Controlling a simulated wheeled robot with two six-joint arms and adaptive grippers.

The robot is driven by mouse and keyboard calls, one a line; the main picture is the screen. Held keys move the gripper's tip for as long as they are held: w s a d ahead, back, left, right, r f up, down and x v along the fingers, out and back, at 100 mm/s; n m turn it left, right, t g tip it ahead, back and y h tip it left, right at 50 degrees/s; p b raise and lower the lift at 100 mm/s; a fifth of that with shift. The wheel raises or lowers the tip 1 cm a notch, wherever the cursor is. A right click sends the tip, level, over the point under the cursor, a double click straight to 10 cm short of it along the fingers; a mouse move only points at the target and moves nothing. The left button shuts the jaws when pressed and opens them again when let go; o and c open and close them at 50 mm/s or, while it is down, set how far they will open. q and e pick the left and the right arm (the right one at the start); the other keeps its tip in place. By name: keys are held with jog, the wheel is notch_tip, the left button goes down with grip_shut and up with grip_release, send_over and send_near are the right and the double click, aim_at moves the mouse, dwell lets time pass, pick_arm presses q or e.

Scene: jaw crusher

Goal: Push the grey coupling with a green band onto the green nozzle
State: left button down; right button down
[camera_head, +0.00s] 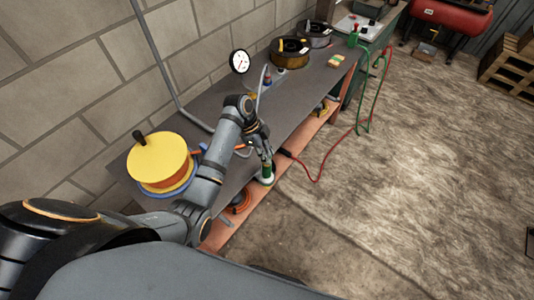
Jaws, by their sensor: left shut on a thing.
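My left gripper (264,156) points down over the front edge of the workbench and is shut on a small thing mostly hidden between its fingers. Just below the fingertips shows a green piece (266,171) with a pale ring around its foot. I cannot tell whether this green is the band of the grey coupling or the green nozzle, nor whether the two touch. Another upright green fitting (353,36) stands at the far end of the bench, near a green hose (364,120). My right gripper is not in view.
The grey workbench (318,84) runs along a block wall. A yellow-topped reel (158,159) stands left of my arm. A gauge (239,61) and dark reels (289,52) stand farther back. A red hose (318,181) loops off the front edge. The floor at right is open.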

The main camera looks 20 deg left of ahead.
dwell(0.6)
pick_arm(q)
jog(key=shift+r, duration=0.1)
jog(key=shift+p, duration=0.4)
jog(key=shift+p, duration=0.65)
dwell(0.9)
jog(key=shift+f+b, duration=0.3)
jog(key=shift+f, duration=0.3)
dwell(0.3)
jog(key=c, duration=1)
grip_release()
jog(key=v, duration=1.2)
jog(key=shift+a, duration=0.1)
